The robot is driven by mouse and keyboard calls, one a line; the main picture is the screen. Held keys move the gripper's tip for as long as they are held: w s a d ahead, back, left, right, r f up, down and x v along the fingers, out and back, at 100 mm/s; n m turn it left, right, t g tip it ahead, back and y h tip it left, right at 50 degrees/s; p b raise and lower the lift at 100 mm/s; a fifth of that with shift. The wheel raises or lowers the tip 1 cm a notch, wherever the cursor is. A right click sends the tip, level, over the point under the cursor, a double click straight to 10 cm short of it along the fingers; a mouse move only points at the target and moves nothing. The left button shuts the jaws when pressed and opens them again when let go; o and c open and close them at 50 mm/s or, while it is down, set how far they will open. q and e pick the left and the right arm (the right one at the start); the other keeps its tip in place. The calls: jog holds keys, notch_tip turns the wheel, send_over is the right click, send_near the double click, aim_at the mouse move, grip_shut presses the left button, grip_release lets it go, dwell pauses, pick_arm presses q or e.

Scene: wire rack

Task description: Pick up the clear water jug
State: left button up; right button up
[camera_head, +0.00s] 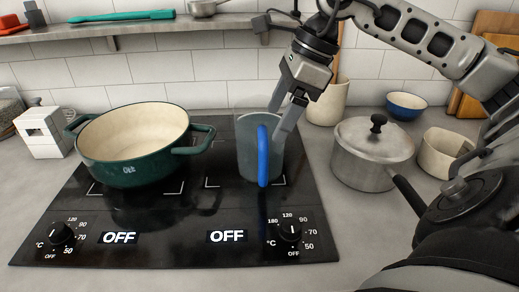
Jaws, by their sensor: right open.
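The clear water jug (246,148) stands upright on the right side of the black cooktop. It is see-through grey, with a blue handle (263,156) facing me. My right gripper (279,122) comes down from above at the jug's upper right side. Its two fingers are open and slanted down, close to the rim and just right of the handle. I cannot tell whether they touch the jug or whether one finger is inside it. My left gripper is not in view.
A green pot (130,165) stands left of the jug on the cooktop (205,215). A lidded steel saucepan (365,165) stands to the right, near my right arm. A cream container (328,105) is behind. A shelf (150,28) runs along the tiled wall.

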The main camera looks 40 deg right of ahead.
aim_at(262, 144)
jog(key=p+x, duration=0.1)
jog(key=x, duration=0.5)
jog(key=shift+a+f, duration=0.25)
jog(key=shift+f, duration=0.1)
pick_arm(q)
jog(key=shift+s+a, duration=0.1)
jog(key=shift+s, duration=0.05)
pick_arm(e)
jog(key=shift+w+a+f, duration=0.1)
jog(key=shift+f, duration=0.35)
jog(key=c, duration=1.5)
jog(key=shift+w+r, duration=0.1)
jog(key=shift+r, duration=0.05)
grip_shut()
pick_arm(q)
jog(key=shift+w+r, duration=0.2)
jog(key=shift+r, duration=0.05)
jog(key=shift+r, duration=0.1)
pick_arm(e)
jog(key=shift+r, duration=0.1)
